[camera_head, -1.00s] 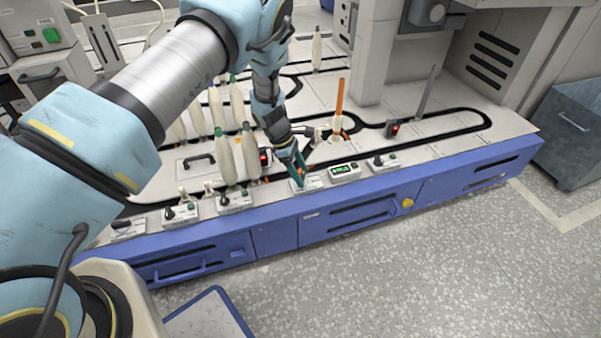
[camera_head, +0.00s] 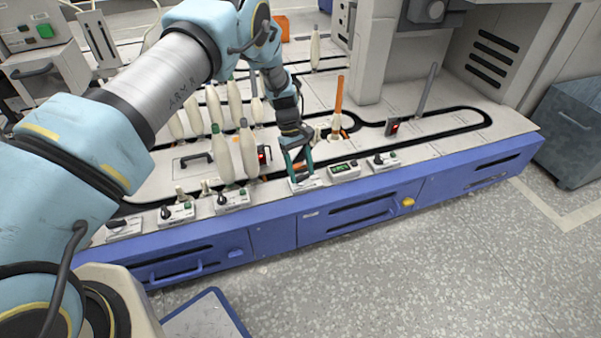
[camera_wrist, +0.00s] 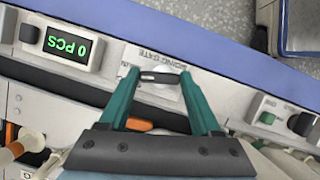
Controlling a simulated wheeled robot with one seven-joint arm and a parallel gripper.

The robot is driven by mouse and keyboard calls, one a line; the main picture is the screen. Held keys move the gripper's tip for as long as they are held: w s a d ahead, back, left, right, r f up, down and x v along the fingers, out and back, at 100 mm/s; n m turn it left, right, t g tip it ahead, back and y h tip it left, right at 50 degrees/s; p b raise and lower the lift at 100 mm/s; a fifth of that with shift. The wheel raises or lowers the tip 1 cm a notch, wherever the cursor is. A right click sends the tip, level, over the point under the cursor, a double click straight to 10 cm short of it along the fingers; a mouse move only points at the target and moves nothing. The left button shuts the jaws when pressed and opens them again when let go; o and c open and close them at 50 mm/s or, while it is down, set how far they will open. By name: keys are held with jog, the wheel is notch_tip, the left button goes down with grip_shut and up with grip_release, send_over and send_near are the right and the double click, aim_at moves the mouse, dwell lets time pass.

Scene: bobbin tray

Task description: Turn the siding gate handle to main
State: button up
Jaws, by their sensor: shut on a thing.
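The siding gate handle (camera_wrist: 161,77) is a small dark bar on a white plate labelled SIDING GATE (camera_wrist: 148,57), upside down in the wrist view. My gripper (camera_wrist: 162,79) has its teal fingers at the two ends of the handle and is shut on it. In the head view my gripper (camera_head: 300,179) points down onto the siding gate panel (camera_head: 306,184) at the table's front edge. The fingers hide much of the handle there. I cannot read which marked position the handle points to.
A counter display (camera_head: 344,170) reading 0 PCS stands just right of the panel. Another switch panel (camera_head: 383,161) is further right. Pale bobbins (camera_head: 249,150) stand close on the left. An orange-topped peg (camera_head: 339,95) stands behind.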

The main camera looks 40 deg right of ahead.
jog(key=shift+d+m+y+b, duration=0.1)
jog(key=shift+m+y+b, duration=0.35)
jog(key=shift+m, duration=0.85)
jog(key=o, duration=1.4)
jog(key=shift+s, duration=0.1)
jog(key=shift+r, duration=0.1)
jog(key=p+v, duration=0.1)
jog(key=v, duration=0.9)
jog(key=shift+d+r, duration=0.1)
jog(key=shift+r, duration=0.2)
